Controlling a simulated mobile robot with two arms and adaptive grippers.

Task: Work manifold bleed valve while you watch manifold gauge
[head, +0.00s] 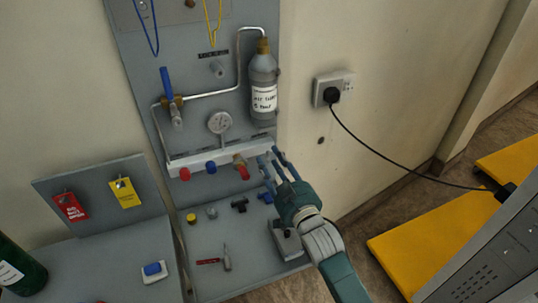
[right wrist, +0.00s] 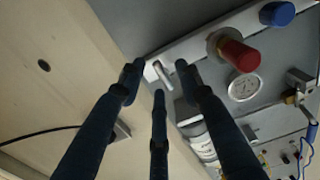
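The white manifold bar (head: 220,154) runs across the lower part of the grey upright panel. The round manifold gauge (head: 220,122) sits just above it; it also shows in the right wrist view (right wrist: 243,87), its reading too small to tell. My right gripper (head: 271,157) is at the bar's right end, its blue fingers apart. In the right wrist view, a small silver lever (right wrist: 164,74), apparently the bleed valve, lies between the spread fingertips; contact cannot be told. In the head view the fingers hide it. My left gripper is not in view.
Red and blue knobs (head: 211,167) and a red-capped brass fitting (head: 241,167) sit along the bar. A grey cylinder (head: 263,85) hangs above. A plugged-in socket (head: 330,90) is right.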

